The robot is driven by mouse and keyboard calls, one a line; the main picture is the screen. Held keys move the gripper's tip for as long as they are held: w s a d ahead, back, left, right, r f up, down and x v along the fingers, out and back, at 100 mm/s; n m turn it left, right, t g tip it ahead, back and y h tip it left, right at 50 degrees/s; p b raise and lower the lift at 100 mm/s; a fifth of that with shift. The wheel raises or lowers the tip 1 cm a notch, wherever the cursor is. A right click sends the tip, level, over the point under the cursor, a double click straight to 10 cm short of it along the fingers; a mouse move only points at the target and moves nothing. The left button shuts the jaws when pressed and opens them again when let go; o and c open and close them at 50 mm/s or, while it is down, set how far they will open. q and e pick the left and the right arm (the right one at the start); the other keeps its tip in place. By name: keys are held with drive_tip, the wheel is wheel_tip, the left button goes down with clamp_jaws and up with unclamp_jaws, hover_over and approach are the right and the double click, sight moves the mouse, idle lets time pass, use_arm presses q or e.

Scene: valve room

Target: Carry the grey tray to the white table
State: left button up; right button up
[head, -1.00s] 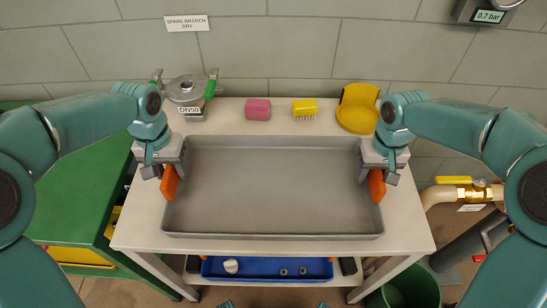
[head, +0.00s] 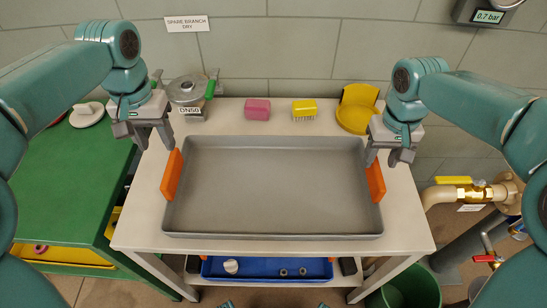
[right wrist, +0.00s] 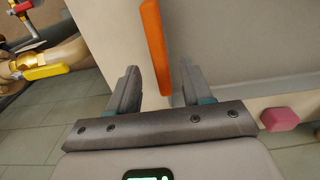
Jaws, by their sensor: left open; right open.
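The grey tray (head: 272,185) lies flat and empty on the white table (head: 405,215). An orange handle stands at each short side, the left handle (head: 172,176) and the right handle (head: 375,181). My left gripper (head: 152,140) is open and empty, up and left of the left handle, apart from it. My right gripper (head: 387,158) is open above the right handle and overlaps its top in the head view. In the right wrist view the right handle (right wrist: 154,45) shows beyond the open fingers, with nothing held between them.
A green table (head: 70,190) stands at left. A pipe with a yellow-handled valve (head: 462,188) is at right. A blue tray (head: 265,268) sits below.

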wheel_tip(320, 180, up, 5)
drive_tip(key=shift+r, duration=0.1)
idle(0.4)
